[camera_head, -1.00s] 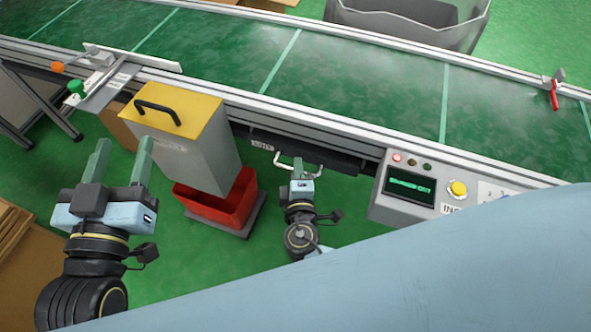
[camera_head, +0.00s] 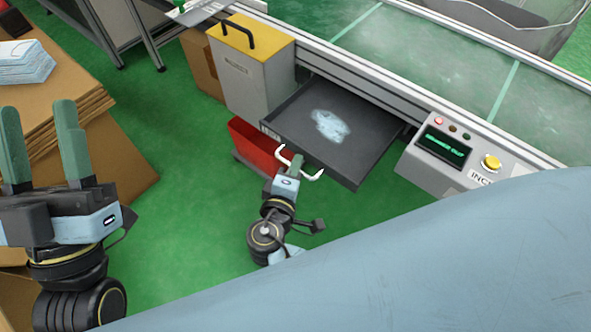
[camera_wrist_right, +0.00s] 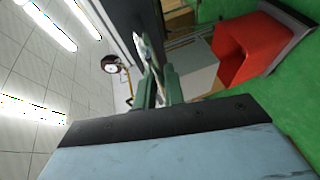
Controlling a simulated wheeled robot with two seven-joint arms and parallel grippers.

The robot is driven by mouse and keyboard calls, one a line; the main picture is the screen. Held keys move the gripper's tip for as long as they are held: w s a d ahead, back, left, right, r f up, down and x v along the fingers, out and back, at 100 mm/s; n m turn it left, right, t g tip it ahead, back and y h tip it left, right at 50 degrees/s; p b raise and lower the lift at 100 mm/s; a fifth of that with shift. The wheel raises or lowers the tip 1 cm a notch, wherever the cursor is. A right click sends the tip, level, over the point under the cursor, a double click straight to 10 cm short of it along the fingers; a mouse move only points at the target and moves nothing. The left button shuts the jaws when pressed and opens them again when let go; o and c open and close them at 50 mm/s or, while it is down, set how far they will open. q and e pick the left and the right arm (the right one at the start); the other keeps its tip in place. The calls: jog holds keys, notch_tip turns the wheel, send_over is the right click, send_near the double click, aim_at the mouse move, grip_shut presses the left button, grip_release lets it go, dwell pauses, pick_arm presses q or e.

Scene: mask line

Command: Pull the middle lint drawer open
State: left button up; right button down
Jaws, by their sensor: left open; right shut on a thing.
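The lint drawer (camera_head: 345,135) is a dark, shallow tray pulled well out from under the conveyor. A pale grey-white patch of lint (camera_head: 329,126) lies on its floor. Its white bar handle (camera_head: 313,176) is on the front face. My right gripper (camera_head: 297,163) is shut on the handle; in the right wrist view its green fingers (camera_wrist_right: 158,85) close on the pale bar. My left gripper (camera_head: 38,130) is open and empty at the left, away from the drawer, with its fingers pointing up in the picture.
A red bin (camera_head: 258,148) stands beside the drawer, below a grey box with a yellow lid (camera_head: 262,38). A control panel (camera_head: 452,150) is right of the drawer. Cardboard (camera_head: 110,150) with a pale stack (camera_head: 25,62) is at the left. Green floor in front is open.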

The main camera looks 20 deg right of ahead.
pick_arm(q)
jog(key=shift+s+a+r, duration=0.1)
jog(key=shift+s+a, duration=0.25)
jog(key=shift+s, duration=0.4)
pick_arm(e)
jog(key=shift+s+a, duration=0.2)
jog(key=shift+a, duration=0.15)
jog(key=c, duration=1.5)
grip_release()
jog(key=shift+r, duration=0.1)
